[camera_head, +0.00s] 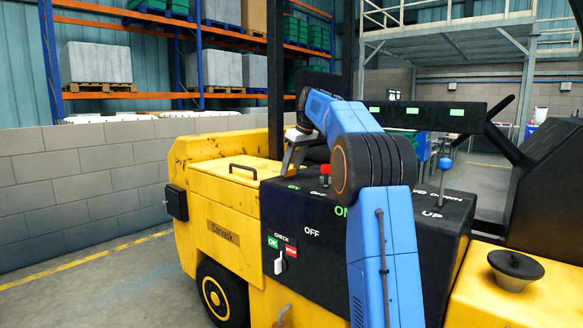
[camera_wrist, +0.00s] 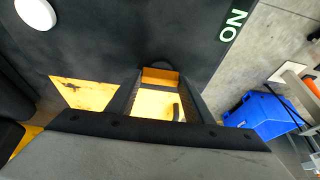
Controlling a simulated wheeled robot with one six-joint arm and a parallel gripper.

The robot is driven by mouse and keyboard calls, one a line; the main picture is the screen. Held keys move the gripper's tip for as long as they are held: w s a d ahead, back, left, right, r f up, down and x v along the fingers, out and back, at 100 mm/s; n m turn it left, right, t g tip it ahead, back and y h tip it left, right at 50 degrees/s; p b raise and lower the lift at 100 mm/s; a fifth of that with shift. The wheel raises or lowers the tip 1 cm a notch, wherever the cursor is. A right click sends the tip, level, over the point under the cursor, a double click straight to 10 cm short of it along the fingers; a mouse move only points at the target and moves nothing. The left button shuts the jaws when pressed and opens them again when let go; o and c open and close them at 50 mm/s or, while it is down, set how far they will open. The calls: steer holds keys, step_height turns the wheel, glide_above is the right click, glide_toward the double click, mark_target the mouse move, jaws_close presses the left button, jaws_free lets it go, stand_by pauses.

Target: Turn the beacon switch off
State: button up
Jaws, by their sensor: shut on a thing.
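The black control panel (camera_head: 300,225) with ON and OFF labels is on the yellow vehicle. My gripper (camera_head: 288,170) points down at the panel's far left edge, beside a small ON label. The panel with a large ON label also shows in the wrist view (camera_wrist: 110,35). The switch's position cannot be told.
A red knob (camera_head: 326,169) stands just right of my gripper. A CHECK switch (camera_head: 279,262) is on the panel's front. A yellow cover with a black handle (camera_head: 243,171) lies to the left. A white round part (camera_wrist: 36,13) shows in the wrist view. A block wall (camera_head: 85,180) stands behind.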

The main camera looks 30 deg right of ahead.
steer(key=o, duration=1.1)
steer(key=shift+c, duration=0.2)
steer(key=v, duration=1.7)
steer(key=shift+r, duration=0.2)
steer(key=shift+s, duration=0.1)
